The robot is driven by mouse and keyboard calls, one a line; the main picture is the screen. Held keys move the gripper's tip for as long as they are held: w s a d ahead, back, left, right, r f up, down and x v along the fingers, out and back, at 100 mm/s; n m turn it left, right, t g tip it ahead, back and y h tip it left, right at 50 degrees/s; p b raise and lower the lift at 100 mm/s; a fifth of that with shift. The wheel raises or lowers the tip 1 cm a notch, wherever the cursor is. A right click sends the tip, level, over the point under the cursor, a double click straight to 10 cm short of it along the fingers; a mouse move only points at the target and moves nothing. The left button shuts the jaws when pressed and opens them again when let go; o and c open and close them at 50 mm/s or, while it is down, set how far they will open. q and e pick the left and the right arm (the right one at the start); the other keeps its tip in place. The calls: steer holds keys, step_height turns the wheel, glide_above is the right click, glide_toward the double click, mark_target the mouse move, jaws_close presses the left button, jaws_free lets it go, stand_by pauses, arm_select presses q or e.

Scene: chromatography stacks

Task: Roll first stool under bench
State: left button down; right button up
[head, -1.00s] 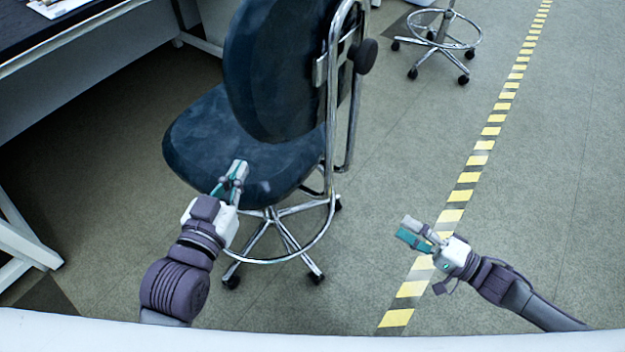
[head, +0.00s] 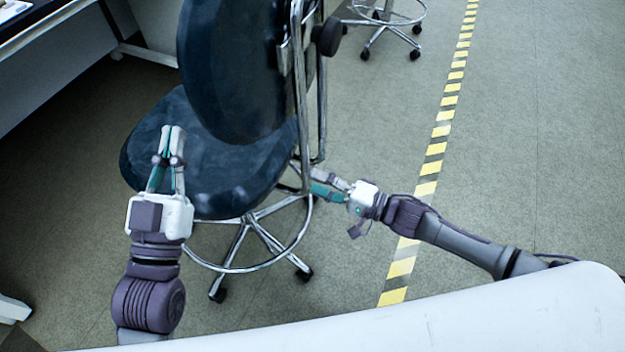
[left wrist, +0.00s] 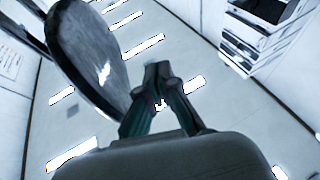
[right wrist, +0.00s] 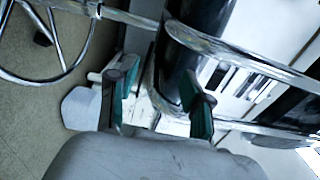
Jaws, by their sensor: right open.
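The first stool (head: 205,180) has a dark blue seat and backrest, chrome back tubes, a foot ring and a castor base. It stands in the middle left of the head view, beside the bench (head: 34,24) at upper left. My left gripper (head: 173,130) is over the seat with its fingers together and nothing between them. The backrest shows close by in the left wrist view (left wrist: 88,55). My right gripper (head: 325,182) is open at the chrome tubes beside the seat's right edge. In the right wrist view chrome tubing (right wrist: 235,52) passes close before its fingers; contact is unclear.
A second stool's chrome base (head: 388,28) stands at the top of the head view. A yellow-black floor stripe (head: 428,188) runs along the right. The floor to its right is clear. A white bench leg (head: 14,309) shows at lower left.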

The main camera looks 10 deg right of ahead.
steer(key=shift+x, duration=1.6)
steer(key=shift+c, duration=0.3)
steer(key=c, duration=0.8)
jaws_close()
steer(key=shift+f, duration=0.15)
